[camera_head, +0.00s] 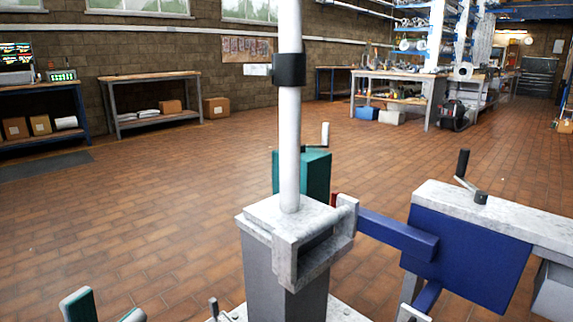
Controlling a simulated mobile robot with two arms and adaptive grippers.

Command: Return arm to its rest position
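A pale round mast (289,150) stands upright in the middle, with a black collar (289,69) and a small light block on the collar's left. The mast's foot meets a grey metal flange block (265,217) on a square post. My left gripper (107,310) seems to show only as two teal-and-grey fingertips at the bottom left edge. They are apart with nothing between them, well away from the mast. The rest of that arm is outside the picture. I do not see my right gripper.
A blue bar (398,233) joins the flange to a blue unit (462,258) under a grey slab (505,214) with a black-knobbed crank. A teal box (318,175) stands behind the mast. Workbenches (152,79) line the back wall. The tiled floor (130,200) at left is open.

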